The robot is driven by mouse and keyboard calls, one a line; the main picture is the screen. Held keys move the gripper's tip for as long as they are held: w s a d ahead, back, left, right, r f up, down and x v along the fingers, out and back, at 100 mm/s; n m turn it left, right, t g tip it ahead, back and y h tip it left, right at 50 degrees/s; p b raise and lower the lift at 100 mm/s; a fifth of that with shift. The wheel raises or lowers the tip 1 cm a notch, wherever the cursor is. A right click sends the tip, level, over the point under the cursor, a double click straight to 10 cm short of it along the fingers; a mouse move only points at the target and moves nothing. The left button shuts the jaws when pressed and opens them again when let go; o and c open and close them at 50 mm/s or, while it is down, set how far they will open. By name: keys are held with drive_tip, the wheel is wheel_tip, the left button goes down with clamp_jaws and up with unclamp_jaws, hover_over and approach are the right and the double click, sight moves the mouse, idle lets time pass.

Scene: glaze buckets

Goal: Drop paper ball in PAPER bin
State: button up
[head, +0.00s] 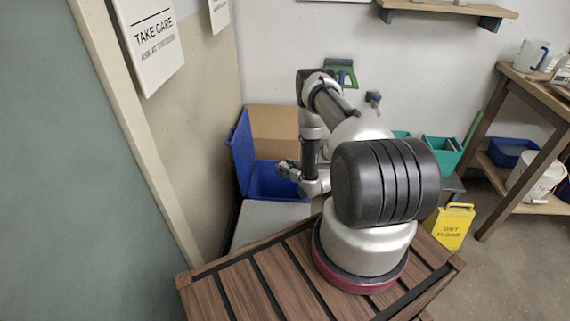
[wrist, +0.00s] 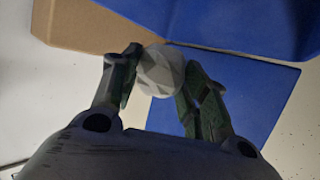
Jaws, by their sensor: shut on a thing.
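A pale, faceted paper ball (wrist: 161,70) is held between the two fingertips of my gripper (wrist: 163,76) in the wrist view. In the head view my gripper (head: 288,171) is in front of an open blue bin (head: 277,182), and the ball cannot be made out there. Blue panels (wrist: 235,28) of the bin show beyond the ball in the wrist view. I cannot tell whether the ball is directly over the opening. No PAPER label is readable on the bin.
A brown cardboard surface (head: 273,130) stands behind the blue bin. A pale box-like surface (head: 268,222) lies in front of it. Teal bins (head: 441,153) and a yellow wet-floor sign (head: 453,226) are to the right. A wooden shelf table (head: 540,92) stands at the far right.

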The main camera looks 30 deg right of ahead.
drive_tip(key=shift+f, duration=0.3)
drive_tip(key=o, duration=0.8)
drive_tip(key=v, duration=1.2)
drive_tip(key=shift+w+r, duration=0.1)
